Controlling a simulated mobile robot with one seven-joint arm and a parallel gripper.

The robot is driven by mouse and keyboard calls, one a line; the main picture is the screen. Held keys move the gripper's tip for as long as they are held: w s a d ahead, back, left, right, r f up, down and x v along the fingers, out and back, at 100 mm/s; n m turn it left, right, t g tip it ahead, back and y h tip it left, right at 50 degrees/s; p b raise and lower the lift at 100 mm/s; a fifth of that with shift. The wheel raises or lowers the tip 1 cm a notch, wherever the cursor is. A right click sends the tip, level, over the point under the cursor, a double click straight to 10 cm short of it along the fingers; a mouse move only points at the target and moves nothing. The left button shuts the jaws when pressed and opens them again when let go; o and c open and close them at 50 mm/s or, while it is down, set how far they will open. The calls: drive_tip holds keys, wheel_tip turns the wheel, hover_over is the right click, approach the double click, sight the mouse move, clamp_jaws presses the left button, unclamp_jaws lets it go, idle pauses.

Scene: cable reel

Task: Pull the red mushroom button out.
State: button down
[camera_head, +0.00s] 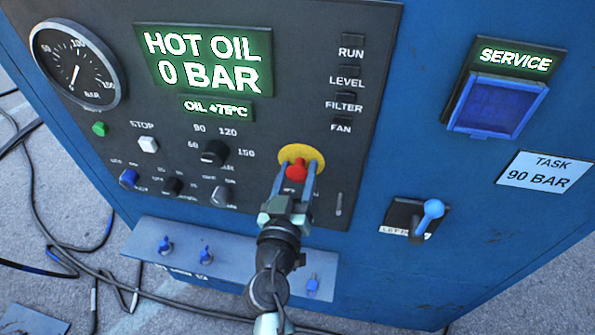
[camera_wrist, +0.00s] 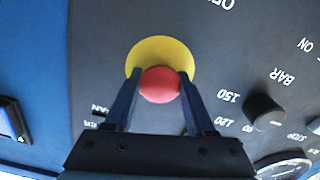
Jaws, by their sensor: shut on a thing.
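The red mushroom button (camera_head: 297,170) sits on a round yellow plate (camera_head: 316,156) on the dark control panel. My gripper (camera_head: 296,172) reaches up to it from below in the head view, with one finger on each side. In the wrist view the red button (camera_wrist: 160,84) lies between the two fingers of my gripper (camera_wrist: 159,88), in front of the yellow plate (camera_wrist: 158,51). The fingers are shut on the button's sides. The button's stem and its distance from the plate are hidden.
Several knobs stand to the left, including a black pressure knob (camera_head: 214,153). A blue lever (camera_head: 430,212) sticks out to the right. A ledge (camera_head: 230,258) with blue fittings juts out below the panel. Black hoses (camera_head: 60,262) lie on the floor. The display (camera_head: 205,60) reads HOT OIL 0 BAR.

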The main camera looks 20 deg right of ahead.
drive_tip(key=shift+s+a+f+b, duration=0.25)
drive_tip(key=shift+s+b, duration=0.1)
drive_tip(key=shift+b, duration=0.25)
drive_tip(key=shift+s+a+r, duration=0.15)
drive_tip(key=shift+s+a, duration=0.05)
drive_tip(key=shift+s, duration=0.05)
drive_tip(key=c, duration=0.6)
unclamp_jaws()
drive_tip(key=o, duration=0.4)
drive_tip(key=shift+s+r, duration=0.15)
drive_tip(key=shift+c, duration=0.2)
